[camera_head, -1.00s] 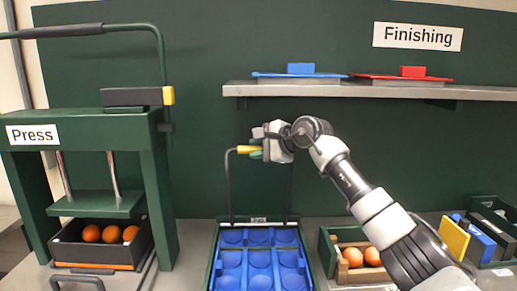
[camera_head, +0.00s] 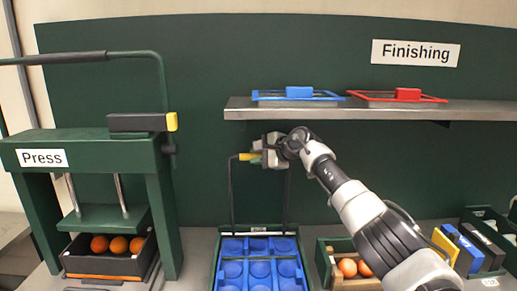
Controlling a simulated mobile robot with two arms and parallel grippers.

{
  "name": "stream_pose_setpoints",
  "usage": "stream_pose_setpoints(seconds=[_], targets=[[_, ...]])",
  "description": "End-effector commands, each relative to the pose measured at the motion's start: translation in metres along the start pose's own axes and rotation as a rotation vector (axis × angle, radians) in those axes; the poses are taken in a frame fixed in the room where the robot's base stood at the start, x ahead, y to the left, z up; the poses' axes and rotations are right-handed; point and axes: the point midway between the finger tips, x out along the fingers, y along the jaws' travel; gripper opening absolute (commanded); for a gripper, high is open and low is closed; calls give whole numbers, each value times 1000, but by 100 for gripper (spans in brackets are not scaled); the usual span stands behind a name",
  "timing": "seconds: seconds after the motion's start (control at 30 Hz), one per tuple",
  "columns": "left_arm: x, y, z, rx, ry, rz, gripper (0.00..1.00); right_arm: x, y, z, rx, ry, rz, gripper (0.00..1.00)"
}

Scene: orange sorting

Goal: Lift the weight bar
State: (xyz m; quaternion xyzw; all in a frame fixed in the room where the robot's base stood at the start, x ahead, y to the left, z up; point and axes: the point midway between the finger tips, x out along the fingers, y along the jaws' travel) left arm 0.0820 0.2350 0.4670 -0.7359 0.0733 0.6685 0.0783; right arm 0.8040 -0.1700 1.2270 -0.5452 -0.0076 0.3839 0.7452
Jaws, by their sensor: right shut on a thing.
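A thin black bar frame (camera_head: 231,190) stands upright at the back end of the blue tray (camera_head: 260,244). It has a yellow grip (camera_head: 249,156) at its top left corner. My right gripper (camera_head: 263,153) is shut on the top of this bar, beside the yellow grip. The fingers hide part of the bar's top. My left gripper is not in view.
The green press (camera_head: 90,145) stands at the left, with a crate (camera_head: 105,264) of oranges under it. A shelf (camera_head: 380,108) holds a blue frame (camera_head: 298,95) and a red frame (camera_head: 398,96). Another crate (camera_head: 345,246) with oranges is right of the tray.

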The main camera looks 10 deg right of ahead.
Motion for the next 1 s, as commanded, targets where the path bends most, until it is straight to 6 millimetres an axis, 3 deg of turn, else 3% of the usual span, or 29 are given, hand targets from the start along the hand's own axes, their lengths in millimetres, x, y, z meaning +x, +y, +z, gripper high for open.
stream_pose_setpoints(seconds=[0.03,0.4,0.43,0.57,0.83,1.0], targets=[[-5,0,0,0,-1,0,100,-3,-10,1,-6,4,-16,0],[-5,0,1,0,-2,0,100,-3,-12,-1,-11,5,-24,0],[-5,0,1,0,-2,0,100,-4,-12,-1,-11,5,-25,26],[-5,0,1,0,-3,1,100,-4,-11,-1,-9,5,-23,46],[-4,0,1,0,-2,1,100,-2,-8,-2,-6,4,-16,48],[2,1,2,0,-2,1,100,-11,-7,-4,-8,4,-18,48]])
